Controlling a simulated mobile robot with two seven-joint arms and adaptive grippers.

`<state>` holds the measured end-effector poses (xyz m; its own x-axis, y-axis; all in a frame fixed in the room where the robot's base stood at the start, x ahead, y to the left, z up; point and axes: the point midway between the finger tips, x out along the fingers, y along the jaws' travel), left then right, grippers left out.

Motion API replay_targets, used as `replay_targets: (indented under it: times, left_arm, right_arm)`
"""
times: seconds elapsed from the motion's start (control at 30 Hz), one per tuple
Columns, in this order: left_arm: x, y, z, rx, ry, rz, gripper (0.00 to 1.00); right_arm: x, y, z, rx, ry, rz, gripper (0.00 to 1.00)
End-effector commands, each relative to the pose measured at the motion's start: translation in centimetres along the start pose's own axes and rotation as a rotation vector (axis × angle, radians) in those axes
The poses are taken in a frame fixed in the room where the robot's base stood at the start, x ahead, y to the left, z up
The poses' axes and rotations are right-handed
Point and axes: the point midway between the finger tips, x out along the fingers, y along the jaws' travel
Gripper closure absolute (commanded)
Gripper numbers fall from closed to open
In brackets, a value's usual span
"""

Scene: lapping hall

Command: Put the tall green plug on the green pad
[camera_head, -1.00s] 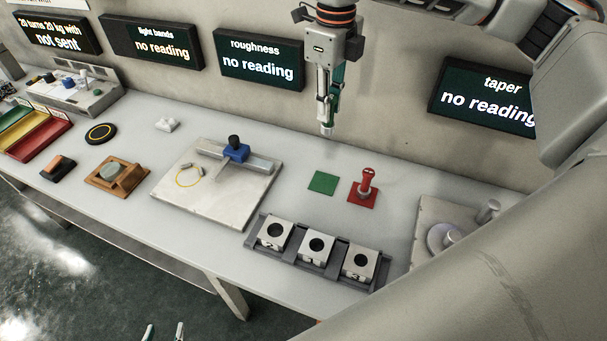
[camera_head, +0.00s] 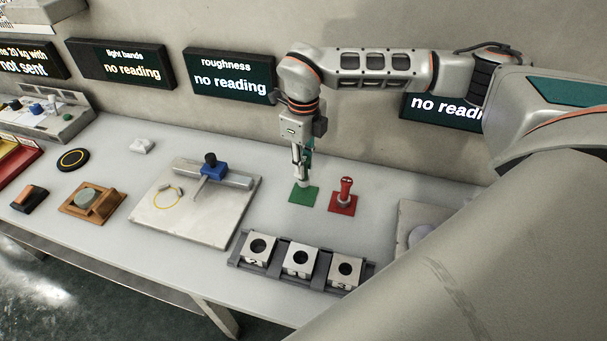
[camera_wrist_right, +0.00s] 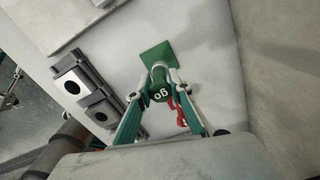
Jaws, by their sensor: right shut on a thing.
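The tall green plug (camera_wrist_right: 160,90) is upright between the fingers of my right gripper (camera_wrist_right: 158,101), which is shut on it. Its green top with white marks faces the wrist camera. The green pad (camera_wrist_right: 155,54) shows beyond it in the wrist view. In the head view my right gripper (camera_head: 302,158) is over the green pad (camera_head: 304,198), and the plug's pale metal lower end (camera_head: 304,182) is at the pad's far part. I cannot tell whether it touches the pad or hangs just above. My left gripper is out of view.
A red plug (camera_head: 346,190) stands on a red pad (camera_head: 342,206) close to the right. A dark rack (camera_head: 321,275) with three bored blocks is in front. A plate with a blue-headed gauge (camera_head: 213,170) is to the left.

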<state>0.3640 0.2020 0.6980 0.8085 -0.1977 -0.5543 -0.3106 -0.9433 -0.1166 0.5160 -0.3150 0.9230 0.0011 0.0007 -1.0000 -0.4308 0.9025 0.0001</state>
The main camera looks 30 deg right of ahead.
Motion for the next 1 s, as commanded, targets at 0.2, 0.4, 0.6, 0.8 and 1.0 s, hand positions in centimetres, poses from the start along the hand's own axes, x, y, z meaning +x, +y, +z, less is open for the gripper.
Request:
replay_targets:
  times: [0.2, 0.4, 0.6, 0.8, 1.0]
  left_arm:
    - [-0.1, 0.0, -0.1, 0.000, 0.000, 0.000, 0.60]
    - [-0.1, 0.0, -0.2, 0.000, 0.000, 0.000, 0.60]
    - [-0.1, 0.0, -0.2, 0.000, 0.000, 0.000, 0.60]
    - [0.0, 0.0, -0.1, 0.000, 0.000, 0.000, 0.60]
    - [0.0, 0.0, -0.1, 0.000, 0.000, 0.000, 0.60]
  right_arm:
    - [2.3, 0.0, -0.1, 0.001, 0.004, 0.002, 1.00]
    - [4.3, 0.0, 0.0, 0.000, 0.001, 0.000, 1.00]
    - [4.2, 0.0, 0.0, 0.000, 0.000, 0.000, 1.00]
    - [4.6, 0.0, 0.0, 0.000, 0.001, 0.000, 0.67]
    - [4.5, 0.0, 0.0, 0.000, 0.001, 0.000, 0.64]
